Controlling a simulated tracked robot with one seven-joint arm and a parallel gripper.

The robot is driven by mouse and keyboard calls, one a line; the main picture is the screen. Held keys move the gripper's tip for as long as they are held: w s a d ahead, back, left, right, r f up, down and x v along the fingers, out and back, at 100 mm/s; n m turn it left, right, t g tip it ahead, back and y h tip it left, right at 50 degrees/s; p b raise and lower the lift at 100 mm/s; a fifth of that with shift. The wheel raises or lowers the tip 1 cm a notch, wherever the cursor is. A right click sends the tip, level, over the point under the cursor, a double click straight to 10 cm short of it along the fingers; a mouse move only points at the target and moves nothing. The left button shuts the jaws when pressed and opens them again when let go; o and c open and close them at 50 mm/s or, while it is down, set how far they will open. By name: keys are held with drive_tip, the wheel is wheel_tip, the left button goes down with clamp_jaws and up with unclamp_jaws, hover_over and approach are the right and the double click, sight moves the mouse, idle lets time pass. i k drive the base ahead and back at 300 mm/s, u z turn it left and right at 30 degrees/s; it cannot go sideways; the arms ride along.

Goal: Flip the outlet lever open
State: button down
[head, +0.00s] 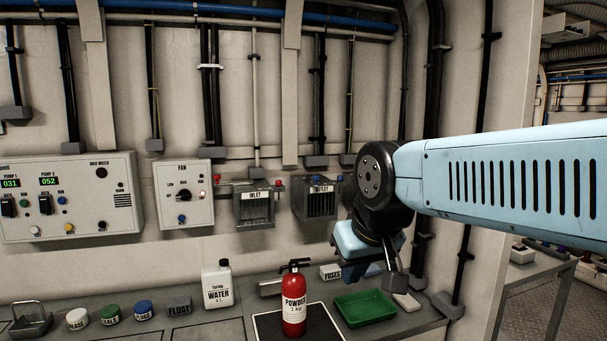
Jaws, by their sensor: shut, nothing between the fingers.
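The grey outlet box (315,205), labelled OUTLET, is on the wall right of centre, with a dark slatted front. My gripper (352,272) hangs from the arm just right of and below the outlet box in the picture, with dark fingers under a light blue body. It is shut and empty, and its fingertips are hard to make out. I see no contact with the box.
The inlet box (255,208) is left of the outlet. A fan panel (184,205) and a pump panel (75,215) are further left. On the bench below stand a powder extinguisher (294,305), a water bottle (217,286) and a green tray (365,308).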

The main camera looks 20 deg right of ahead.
sight(314, 178)
drive_tip(key=u, duration=0.05)
drive_tip(key=i, duration=1)
drive_tip(key=z, duration=0.05)
